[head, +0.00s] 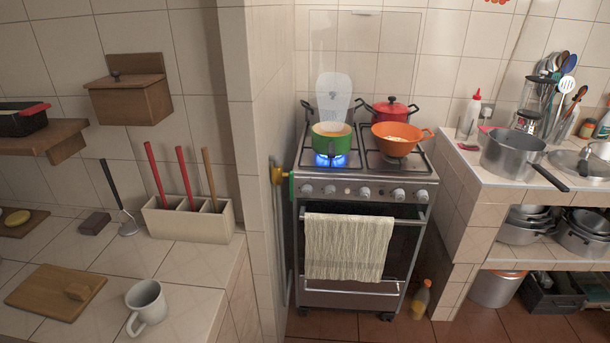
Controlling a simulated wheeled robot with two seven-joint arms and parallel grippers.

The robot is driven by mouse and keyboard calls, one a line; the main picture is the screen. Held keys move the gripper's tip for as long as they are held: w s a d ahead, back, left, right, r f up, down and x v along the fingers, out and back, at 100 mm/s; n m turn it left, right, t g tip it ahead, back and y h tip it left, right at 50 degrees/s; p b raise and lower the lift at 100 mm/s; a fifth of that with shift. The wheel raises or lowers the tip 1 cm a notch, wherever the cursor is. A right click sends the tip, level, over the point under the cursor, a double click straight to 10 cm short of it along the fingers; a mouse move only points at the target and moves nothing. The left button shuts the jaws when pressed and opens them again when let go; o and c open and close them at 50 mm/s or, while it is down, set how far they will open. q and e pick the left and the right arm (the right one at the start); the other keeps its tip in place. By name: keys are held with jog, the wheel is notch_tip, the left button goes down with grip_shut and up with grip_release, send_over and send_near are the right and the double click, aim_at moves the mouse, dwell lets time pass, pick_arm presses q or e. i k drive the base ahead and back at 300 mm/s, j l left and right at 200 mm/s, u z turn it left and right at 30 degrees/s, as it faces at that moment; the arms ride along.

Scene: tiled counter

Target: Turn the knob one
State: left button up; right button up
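A stove (385,182) stands in the middle of the head view against the tiled wall. A row of several round knobs (365,193) runs along its front panel below the cooktop. A blue flame (330,160) burns under a green pot (332,138) on the front left burner. An orange pan (397,138) with food in it sits on the right side of the cooktop. A red lidded pot (391,110) stands behind it. The knobs are too small to read their settings. Neither of my grippers is in view.
A towel (348,247) hangs over the oven handle. The left counter holds a mug (147,306), a cutting board (55,291) and a utensil holder (188,222). A grey pot (512,153) stands on the right counter. A bottle (421,299) stands on the floor beside the stove.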

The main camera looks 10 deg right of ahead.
aim_at(329, 188)
jog(key=i+l+u, duration=0.25)
jog(key=i, duration=0.35)
jog(key=i+l+u, duration=0.3)
jog(key=i+l, duration=0.3)
